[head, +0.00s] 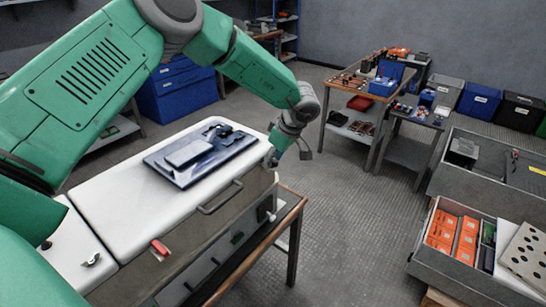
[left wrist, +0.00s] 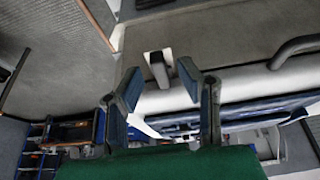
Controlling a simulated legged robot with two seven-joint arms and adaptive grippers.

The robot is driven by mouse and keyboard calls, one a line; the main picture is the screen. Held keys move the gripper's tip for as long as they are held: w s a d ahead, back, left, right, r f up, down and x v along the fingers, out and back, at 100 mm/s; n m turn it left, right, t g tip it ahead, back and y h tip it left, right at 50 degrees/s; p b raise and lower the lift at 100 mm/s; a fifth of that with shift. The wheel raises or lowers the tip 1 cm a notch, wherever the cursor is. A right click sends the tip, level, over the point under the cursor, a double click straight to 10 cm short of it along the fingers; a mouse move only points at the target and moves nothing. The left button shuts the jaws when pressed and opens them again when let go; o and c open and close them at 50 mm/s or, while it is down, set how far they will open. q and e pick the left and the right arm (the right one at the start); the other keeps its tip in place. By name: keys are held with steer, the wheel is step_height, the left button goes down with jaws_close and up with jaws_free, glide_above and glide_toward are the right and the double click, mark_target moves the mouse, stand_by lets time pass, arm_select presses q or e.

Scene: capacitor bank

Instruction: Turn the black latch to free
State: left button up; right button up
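A cabinet with a white lid (head: 115,205) stands on a bench. The black latch (left wrist: 158,70), a short dark lever on a pale plate, shows on the cabinet's grey front face in the left wrist view. My left gripper (head: 291,152) is at the right end of the cabinet in the head view, where it seems to hide the latch. In the left wrist view its two blue-padded fingers (left wrist: 160,88) are spread apart and empty. The latch lies beyond and between the fingertips; I see no contact. My right gripper is not in view.
A dark blue panel (head: 200,155) lies on the lid. A bar handle (head: 220,198) and a red latch (head: 160,247) are on the front. Work tables (head: 350,125) stand behind, and a bin of orange boxes (head: 455,235) at right. The floor between is clear.

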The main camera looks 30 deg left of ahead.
arm_select(q)
steer(key=shift+d+f, duration=0.15)
steer(key=shift+a, duration=0.25)
jaws_close()
steer(key=shift+a, duration=0.15)
